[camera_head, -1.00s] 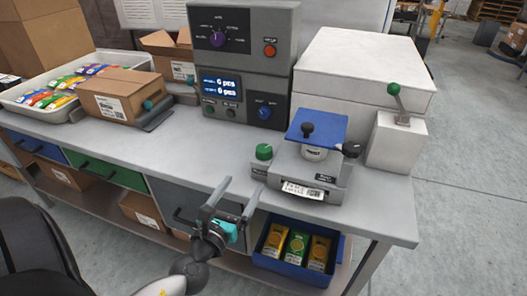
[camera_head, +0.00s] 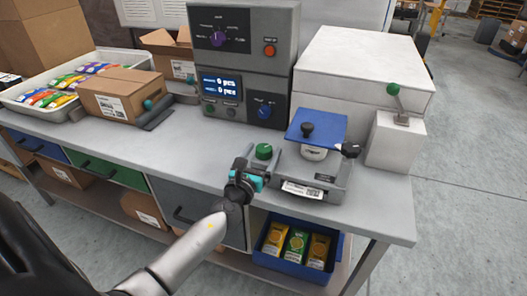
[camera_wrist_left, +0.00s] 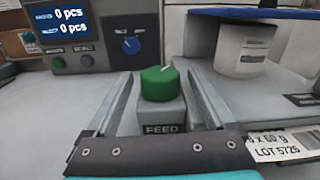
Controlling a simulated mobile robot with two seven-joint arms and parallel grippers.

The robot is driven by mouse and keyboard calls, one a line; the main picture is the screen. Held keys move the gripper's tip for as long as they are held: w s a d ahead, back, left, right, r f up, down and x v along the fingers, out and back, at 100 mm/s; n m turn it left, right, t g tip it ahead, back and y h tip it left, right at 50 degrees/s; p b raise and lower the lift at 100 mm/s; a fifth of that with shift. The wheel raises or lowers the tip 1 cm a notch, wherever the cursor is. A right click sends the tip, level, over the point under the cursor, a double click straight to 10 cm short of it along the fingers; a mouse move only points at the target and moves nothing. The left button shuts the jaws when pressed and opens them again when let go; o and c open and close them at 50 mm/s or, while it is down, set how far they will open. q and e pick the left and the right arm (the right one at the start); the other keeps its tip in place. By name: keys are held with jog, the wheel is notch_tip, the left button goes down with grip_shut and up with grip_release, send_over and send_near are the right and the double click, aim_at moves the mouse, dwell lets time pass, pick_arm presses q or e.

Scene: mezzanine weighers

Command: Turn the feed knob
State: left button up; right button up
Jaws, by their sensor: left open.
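The feed knob is a green round knob (camera_head: 264,151) on a small grey block at the left of the label printer (camera_head: 318,178). In the left wrist view the green feed knob (camera_wrist_left: 160,83) sits on a block marked FEED, with a pale line on its top. My left gripper (camera_head: 253,164) is in front of the knob in the head view. In the left wrist view its two open fingers (camera_wrist_left: 158,95) stand on either side of the knob, with a gap visible at each side. My right gripper is not in view.
A grey control box (camera_head: 243,62) with a display and a blue knob stands behind. A blue plate (camera_head: 316,127) with a black knob sits above the printer. A white cabinet (camera_head: 358,75) is at the right. A blue bin (camera_head: 292,272) of packets lies below.

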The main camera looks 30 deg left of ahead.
pick_arm(q)
jog(key=shift+w, duration=0.45)
